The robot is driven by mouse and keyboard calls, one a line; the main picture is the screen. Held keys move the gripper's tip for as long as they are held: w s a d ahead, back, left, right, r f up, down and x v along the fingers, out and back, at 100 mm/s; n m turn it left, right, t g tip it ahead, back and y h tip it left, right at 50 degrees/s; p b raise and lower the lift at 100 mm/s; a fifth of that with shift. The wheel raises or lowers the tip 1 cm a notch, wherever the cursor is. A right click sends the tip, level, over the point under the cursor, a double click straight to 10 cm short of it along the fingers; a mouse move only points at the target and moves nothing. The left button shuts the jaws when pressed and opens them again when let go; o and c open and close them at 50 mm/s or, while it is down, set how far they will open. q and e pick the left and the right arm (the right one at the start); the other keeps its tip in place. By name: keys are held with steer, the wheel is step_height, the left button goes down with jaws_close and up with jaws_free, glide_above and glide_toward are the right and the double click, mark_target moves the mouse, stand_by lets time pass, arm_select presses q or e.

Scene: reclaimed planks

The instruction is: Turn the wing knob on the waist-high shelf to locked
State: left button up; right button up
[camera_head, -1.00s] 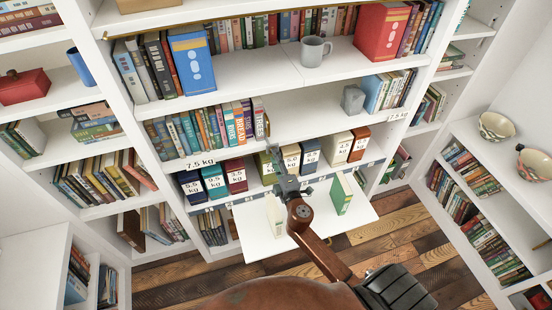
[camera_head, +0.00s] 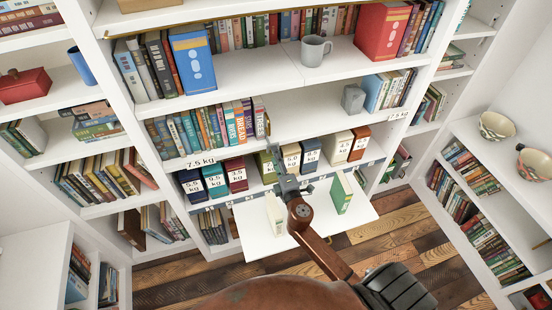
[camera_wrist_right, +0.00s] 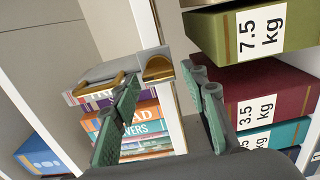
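I cannot make out the wing knob for certain in either view. A brass-edged grey piece (camera_wrist_right: 158,67) sits at the end of the book row in the right wrist view, beyond the fingertips. A brass piece (camera_head: 267,123) also shows at the end of that row in the head view. My right gripper (camera_head: 272,152) is at the front of the waist-high shelf, by the olive 7.5 kg volume (camera_wrist_right: 250,38). My left gripper is not in view.
Weight-labelled volumes (camera_head: 213,181) stand left and right of the gripper. A white fold-down flap (camera_head: 300,222) below holds a green book (camera_head: 341,194) and a cream book (camera_head: 275,214). A grey block (camera_head: 353,98) and grey mug (camera_head: 315,50) stand higher up. Plank floor (camera_head: 420,245) is clear.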

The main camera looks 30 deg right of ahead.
steer(key=shift+o, duration=0.4)
steer(key=v, duration=1.2)
